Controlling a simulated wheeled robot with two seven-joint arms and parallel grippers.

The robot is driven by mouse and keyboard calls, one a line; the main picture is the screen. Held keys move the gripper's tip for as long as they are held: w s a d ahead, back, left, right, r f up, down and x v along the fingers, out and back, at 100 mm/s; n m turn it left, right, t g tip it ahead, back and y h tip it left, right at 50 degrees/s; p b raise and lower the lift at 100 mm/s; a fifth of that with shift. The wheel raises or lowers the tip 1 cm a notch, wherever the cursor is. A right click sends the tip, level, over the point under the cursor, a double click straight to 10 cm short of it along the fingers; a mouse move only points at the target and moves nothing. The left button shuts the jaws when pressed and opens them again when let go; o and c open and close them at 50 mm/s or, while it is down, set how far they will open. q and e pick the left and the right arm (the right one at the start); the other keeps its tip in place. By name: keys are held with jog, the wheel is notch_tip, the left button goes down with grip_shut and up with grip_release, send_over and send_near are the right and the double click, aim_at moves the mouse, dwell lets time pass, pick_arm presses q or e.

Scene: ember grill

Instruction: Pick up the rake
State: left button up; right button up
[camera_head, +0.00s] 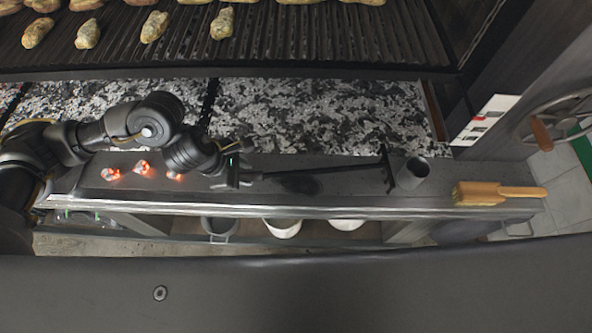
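The rake (330,171) is dark, with a long thin handle and a wide crossbar head at its right end. It lies along the grey ledge in front of the ember bed, its head beside a dark cup. My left gripper (238,176) is at the left end of the rake's handle, with its fingers at the handle. The fingers are small and dark against the ledge, so I cannot tell whether they are closed on it. My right gripper is not in view.
Glowing embers (142,168) lie on the ledge, left of my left gripper. The dark cup (412,172) and a wooden-handled brush (497,193) are to the right. The grill rack (300,45) with food spans the back. White bowls (283,228) sit below the ledge.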

aim_at(251, 175)
pick_arm(q)
jog(key=x, duration=0.3)
jog(key=shift+f, duration=0.2)
grip_shut()
jog(key=shift+r, duration=0.1)
jog(key=shift+w, duration=0.1)
